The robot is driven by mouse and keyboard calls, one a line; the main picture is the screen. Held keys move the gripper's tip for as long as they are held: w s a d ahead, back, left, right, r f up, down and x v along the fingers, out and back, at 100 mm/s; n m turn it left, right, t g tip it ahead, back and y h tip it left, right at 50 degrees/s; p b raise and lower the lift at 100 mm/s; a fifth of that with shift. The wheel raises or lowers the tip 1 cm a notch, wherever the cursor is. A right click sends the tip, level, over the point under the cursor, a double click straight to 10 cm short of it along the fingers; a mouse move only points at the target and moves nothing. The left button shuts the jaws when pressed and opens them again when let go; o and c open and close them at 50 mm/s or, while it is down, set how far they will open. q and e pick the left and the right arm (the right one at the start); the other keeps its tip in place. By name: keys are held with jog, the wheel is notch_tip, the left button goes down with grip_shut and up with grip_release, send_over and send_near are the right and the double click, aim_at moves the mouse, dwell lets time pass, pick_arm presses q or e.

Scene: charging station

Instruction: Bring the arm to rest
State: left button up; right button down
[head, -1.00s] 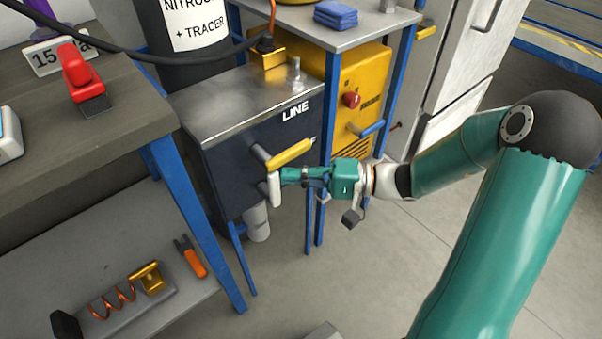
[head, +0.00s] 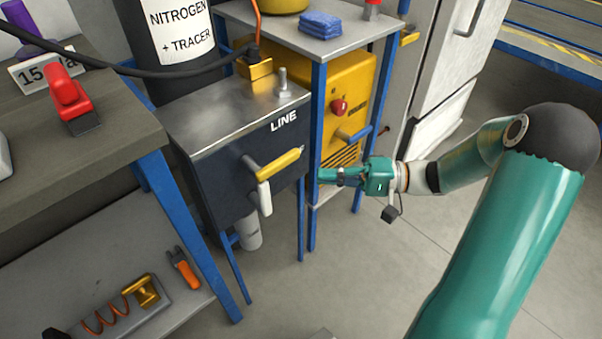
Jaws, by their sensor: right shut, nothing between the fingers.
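My right gripper (head: 330,175) is teal, shut and empty. It points left in mid-picture, in front of the yellow machine and to the right of the dark LINE box (head: 235,150). My right arm reaches in from the right side. The box carries a lever with a yellow handle (head: 278,164) and a white grip (head: 264,198) hanging below it. A visible gap separates my right fingertips from the lever. My left gripper is not in the picture.
A yellow machine (head: 350,90) with a red knob and a blue handle (head: 353,134) stands behind my right gripper. A workbench (head: 120,125) with a red device is at left. Blue table legs (head: 318,215) stand below the gripper. Grey floor (head: 370,270) is open in front.

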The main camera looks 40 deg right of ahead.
jog(key=s+a+f+n+g+h, duration=0.15)
jog(key=s+a+f+g, duration=0.3)
jog(key=f, duration=0.55)
jog(key=s+a+f+n+g+h, duration=0.1)
jog(key=s+a+f+g+h, duration=0.3)
jog(key=f, duration=0.5)
jog(key=s+a+f+n+g+h, duration=0.1)
jog(key=s+a+f+g+h, duration=0.15)
jog(key=a+f+g, duration=0.55)
jog(key=w+a+f+n+t+h, duration=0.1)
jog(key=a+f+n+t+h, duration=0.15)
jog(key=a+f+t, duration=0.3)
jog(key=a+p+v, duration=0.2)
jog(key=p+v, duration=0.9)
jog(key=a+r+p+v, duration=0.1)
jog(key=a+p+v, duration=0.2)
jog(key=p+v, duration=0.7)
jog(key=w+a+r+p+v, duration=0.1)
jog(key=a+p+v, duration=0.1)
jog(key=p+v, duration=0.9)
jog(key=y+p, duration=0.1)
jog(key=p, duration=0.2)
jog(key=shift+w+a+r, duration=0.15)
jog(key=shift+w+r, duration=0.15)
jog(key=shift+r, duration=0.05)
jog(key=shift+f, duration=0.1)
